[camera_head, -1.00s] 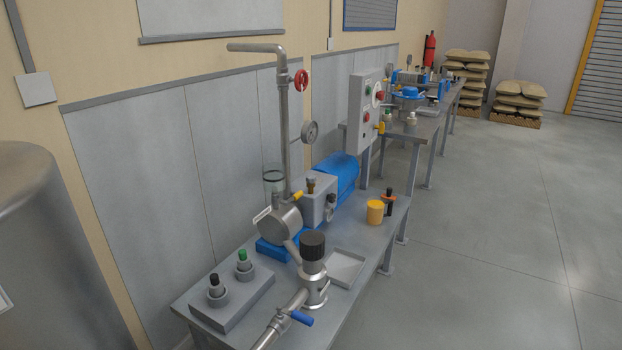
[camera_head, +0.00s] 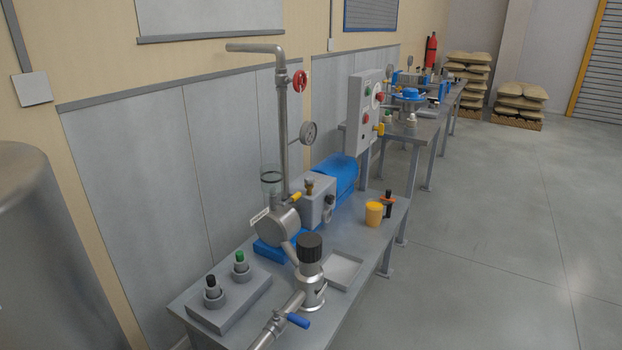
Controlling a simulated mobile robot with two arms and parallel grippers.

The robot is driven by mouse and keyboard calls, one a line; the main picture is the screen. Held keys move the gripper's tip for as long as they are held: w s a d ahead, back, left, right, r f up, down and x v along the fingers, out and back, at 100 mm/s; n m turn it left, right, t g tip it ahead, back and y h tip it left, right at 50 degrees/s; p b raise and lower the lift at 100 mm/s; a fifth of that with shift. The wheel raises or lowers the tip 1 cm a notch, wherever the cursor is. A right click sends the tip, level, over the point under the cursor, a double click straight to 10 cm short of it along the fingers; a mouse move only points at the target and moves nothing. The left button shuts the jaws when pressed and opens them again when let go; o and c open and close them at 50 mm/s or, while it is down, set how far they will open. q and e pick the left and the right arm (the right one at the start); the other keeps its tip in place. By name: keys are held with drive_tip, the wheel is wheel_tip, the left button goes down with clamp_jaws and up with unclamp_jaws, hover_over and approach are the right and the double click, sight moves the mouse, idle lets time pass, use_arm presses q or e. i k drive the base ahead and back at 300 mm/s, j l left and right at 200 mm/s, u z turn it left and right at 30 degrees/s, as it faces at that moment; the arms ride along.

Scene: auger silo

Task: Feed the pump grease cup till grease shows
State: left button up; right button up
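The pump stands on the near grey bench, with a round metal casing (camera_head: 277,227), a grey bearing box (camera_head: 317,203) and a blue motor (camera_head: 340,177) behind it. A small brass-coloured fitting with a dark base, perhaps the grease cup (camera_head: 309,187), sits upright on top of the grey box. A yellow tub (camera_head: 374,214) stands on the bench right of the pump; its contents cannot be made out. A dark upright tool with an orange collar (camera_head: 388,202) stands just behind the tub. No grease can be told at the pump. Neither of my grippers is in view.
A shallow grey tray (camera_head: 343,270), a black-capped strainer (camera_head: 310,272) and a blue-handled valve (camera_head: 297,320) occupy the bench front. A block (camera_head: 228,300) holds green- and black-topped pieces. A control box (camera_head: 366,112) stands behind. The floor (camera_head: 500,240) on the right is clear.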

sight(308, 180)
drive_tip(key=i+l+u, duration=0.1)
drive_tip(key=l, duration=0.25)
drive_tip(key=i+l, duration=0.35)
drive_tip(key=i+l+u, duration=0.15)
drive_tip(key=l, duration=0.2)
drive_tip(key=i+l+u, duration=0.1)
drive_tip(key=i+l, duration=0.3)
drive_tip(key=l, duration=0.35)
drive_tip(key=i+l+u, duration=0.15)
drive_tip(key=l, duration=0.2)
